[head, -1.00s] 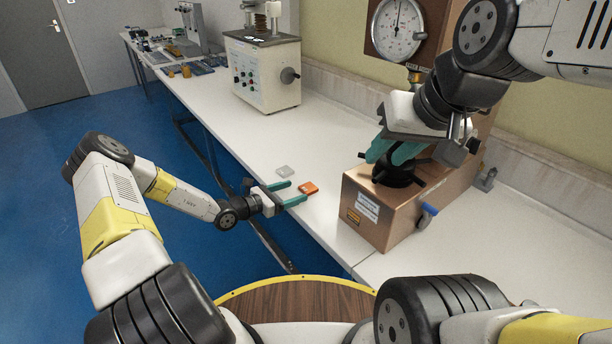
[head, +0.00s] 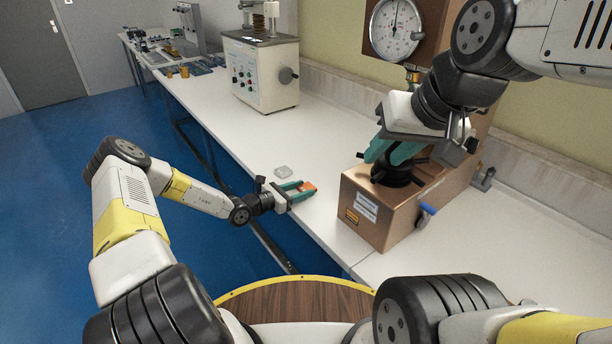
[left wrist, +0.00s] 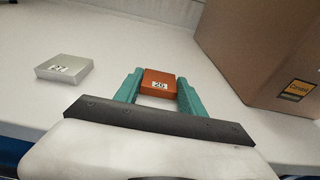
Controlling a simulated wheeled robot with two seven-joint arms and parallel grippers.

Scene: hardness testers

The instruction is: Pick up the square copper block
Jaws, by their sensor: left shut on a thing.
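The square copper block (head: 307,187) is orange-brown and lies at the front edge zone of the white bench. In the left wrist view the copper block (left wrist: 160,84) carries a white label and sits between the two teal fingers. My left gripper (head: 300,190) is shut on it, with a finger along each side; the block appears to rest on the bench top. My right gripper (head: 392,160) is at the black round stand on the copper-coloured tester; whether its teal fingers hold anything is hidden.
A silver square block (head: 283,171) lies on the bench left of the copper one, also in the left wrist view (left wrist: 64,68). The copper-coloured tester (head: 375,215) stands to the right. A cream tester (head: 262,75) stands further back. The bench (head: 225,120) between is clear.

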